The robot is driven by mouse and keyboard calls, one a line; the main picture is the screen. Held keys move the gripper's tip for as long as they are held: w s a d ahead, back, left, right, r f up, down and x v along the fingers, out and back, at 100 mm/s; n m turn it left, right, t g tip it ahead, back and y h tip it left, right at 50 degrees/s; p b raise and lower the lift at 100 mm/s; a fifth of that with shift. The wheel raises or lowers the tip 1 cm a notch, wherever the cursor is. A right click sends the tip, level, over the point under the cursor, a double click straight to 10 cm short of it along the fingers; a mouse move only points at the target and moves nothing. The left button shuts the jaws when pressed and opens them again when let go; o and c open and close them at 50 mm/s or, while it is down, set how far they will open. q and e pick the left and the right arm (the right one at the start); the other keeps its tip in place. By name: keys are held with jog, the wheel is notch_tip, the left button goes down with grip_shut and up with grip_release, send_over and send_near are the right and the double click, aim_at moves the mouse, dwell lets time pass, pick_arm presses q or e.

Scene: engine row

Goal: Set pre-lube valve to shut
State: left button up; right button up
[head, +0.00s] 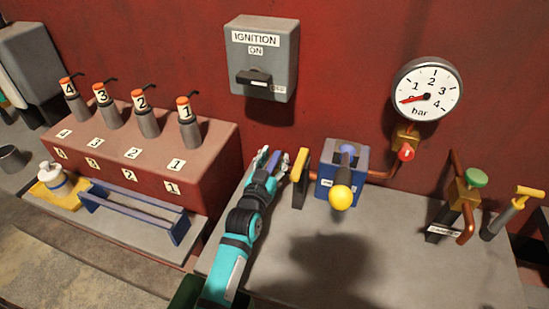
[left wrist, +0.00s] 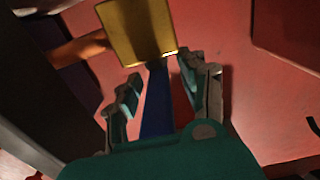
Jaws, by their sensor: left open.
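My left gripper (head: 270,156) reaches up from the bottom, open, just left of a yellow-topped dark fitting (head: 300,163) near the red wall. In the left wrist view, a blue bar (left wrist: 158,105) lies between the open fingers, running up to a yellow block (left wrist: 138,32) with a copper pipe (left wrist: 80,48) on its left. I cannot tell whether the fingers touch the bar. The bar looks like a valve lever, but no pre-lube label is readable, and the gripper partly hides it in the head view. My right gripper is not in view.
A blue box (head: 325,181) with a yellow ball lever (head: 341,197) stands right of the fitting. A pressure gauge (head: 428,90), red knob (head: 406,152) and green-knobbed valve (head: 475,178) are farther right. The numbered lever block (head: 198,160) is left. The bench front (head: 420,270) is clear.

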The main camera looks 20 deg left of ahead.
pick_arm(q)
jog(key=shift+w, duration=0.1)
grip_shut()
jog(key=shift+a, duration=0.1)
dwell(0.4)
